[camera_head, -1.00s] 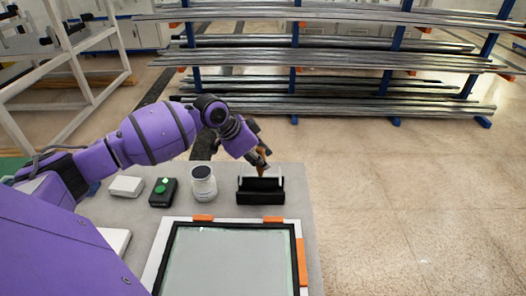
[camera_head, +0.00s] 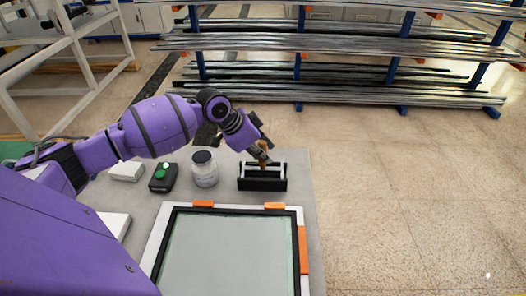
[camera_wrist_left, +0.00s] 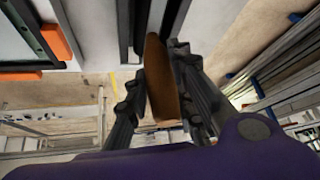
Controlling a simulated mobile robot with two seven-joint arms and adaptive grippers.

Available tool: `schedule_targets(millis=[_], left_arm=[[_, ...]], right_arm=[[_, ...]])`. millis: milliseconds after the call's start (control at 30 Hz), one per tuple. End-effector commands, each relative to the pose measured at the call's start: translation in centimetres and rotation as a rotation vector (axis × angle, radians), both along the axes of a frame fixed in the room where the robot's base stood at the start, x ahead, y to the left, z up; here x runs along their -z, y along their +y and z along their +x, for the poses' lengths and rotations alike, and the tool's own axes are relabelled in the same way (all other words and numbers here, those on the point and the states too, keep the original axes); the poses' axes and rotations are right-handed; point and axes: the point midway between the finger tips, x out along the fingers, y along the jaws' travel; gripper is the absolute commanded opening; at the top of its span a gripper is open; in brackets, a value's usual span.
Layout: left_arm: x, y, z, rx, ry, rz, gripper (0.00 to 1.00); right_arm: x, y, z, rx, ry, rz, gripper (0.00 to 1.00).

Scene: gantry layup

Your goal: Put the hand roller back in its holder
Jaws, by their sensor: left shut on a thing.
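My left gripper (camera_head: 262,156) is shut on the brown handle of the hand roller (camera_head: 263,167), just above the holder. In the left wrist view, the handle (camera_wrist_left: 162,82) shows large and brown between the two dark fingers of the gripper (camera_wrist_left: 158,75). My right gripper is not in view.
A black-framed panel (camera_head: 230,208) with orange clamps lies in front. Racks of metal bars (camera_head: 340,75) stand behind, across open floor.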

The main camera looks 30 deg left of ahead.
Motion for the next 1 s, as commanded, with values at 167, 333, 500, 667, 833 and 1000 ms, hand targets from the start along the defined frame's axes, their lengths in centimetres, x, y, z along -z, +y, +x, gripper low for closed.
schedule_targets(millis=[167, 333, 500, 667, 833, 1000], left_arm=[[0.3, 0.0, 0.0, 0.0, -0.002, -0.001, 0.01], [0.6, 0.0, 0.0, 0.0, -0.002, -0.001, 0.01], [0.6, 0.0, 0.1, 0.0, -0.002, 0.0, 0.39], [0.7, 0.0, 0.0, 0.0, -0.001, -0.001, 0.44], [0.8, 0.0, -0.1, 0.0, 0.002, 0.001, 0.44], [-0.5, 0.6, -0.6, -0.001, -0.001, 0.001, 0.44]], right_arm=[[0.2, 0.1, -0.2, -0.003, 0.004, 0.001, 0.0], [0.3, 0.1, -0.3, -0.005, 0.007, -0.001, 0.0], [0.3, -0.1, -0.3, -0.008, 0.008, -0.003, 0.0], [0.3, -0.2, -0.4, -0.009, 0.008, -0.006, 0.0], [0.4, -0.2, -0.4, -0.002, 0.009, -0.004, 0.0], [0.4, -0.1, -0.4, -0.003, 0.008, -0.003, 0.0]])
